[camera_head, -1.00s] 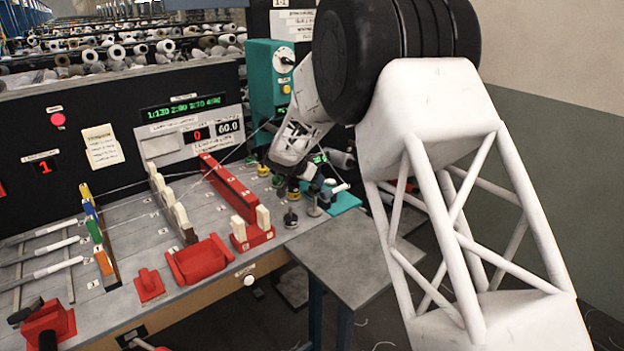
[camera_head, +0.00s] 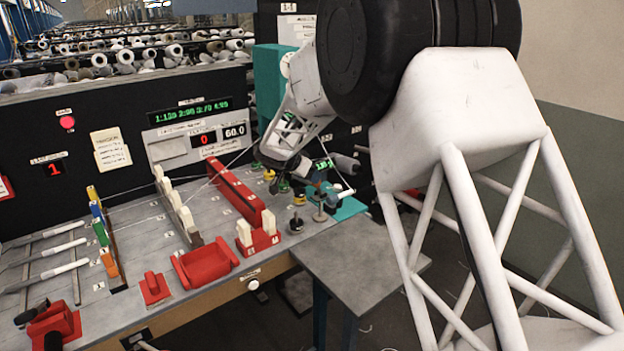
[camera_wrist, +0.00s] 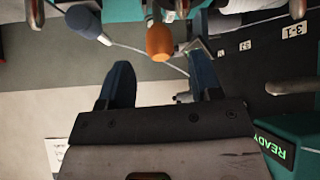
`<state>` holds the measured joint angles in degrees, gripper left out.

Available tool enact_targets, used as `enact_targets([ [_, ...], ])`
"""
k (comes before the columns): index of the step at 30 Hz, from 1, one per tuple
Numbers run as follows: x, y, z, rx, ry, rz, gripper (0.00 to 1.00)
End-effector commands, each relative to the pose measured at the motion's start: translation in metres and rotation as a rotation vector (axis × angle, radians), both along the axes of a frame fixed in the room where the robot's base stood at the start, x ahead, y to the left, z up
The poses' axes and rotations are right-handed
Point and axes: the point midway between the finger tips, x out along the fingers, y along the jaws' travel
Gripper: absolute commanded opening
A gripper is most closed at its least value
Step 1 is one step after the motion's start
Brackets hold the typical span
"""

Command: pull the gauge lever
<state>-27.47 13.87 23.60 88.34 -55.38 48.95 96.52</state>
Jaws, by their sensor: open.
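A teal gauge unit (camera_head: 348,208) stands at the bench's right end, with a white-tipped rod (camera_head: 347,193) beside it that may be the gauge lever. The wrist view shows a teal housing with a READY display (camera_wrist: 270,144) at lower right. My gripper (camera_wrist: 160,58) is open, its two blue fingers apart and nothing held between them. An orange knob (camera_wrist: 160,42) lies just beyond the gap between the fingertips. A grey-blue knob (camera_wrist: 84,22) with a thin pale rod is at upper left. In the head view my fingertips are small and partly hidden among the bench fittings.
Black-topped posts (camera_head: 297,224) and a red holder with cream blocks (camera_head: 259,241) stand left of the gauge unit. A long red bar (camera_head: 235,192) lies further left. A bare grey side table (camera_head: 360,262) is in front. A teal cabinet (camera_head: 268,85) stands behind.

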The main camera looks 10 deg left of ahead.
Motion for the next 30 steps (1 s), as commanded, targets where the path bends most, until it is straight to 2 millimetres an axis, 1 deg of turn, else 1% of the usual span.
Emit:
enact_targets([
  [3, -0.003, 0.002, 0.004, 0.0, 0.0, 0.0, 0.59],
  [12, -0.004, 0.002, 0.005, 0.0, 0.0, 0.0, 0.59],
  [17, -0.003, 0.0, 0.005, 0.002, -0.001, -0.005, 0.34],
  [21, 0.001, -0.011, 0.009, 0.013, -0.003, -0.028, 0.13],
  [24, 0.003, -0.019, 0.011, 0.022, -0.005, -0.047, 0.0],
  [30, 0.009, -0.037, 0.016, 0.035, 0.008, -0.078, 0.0],
])
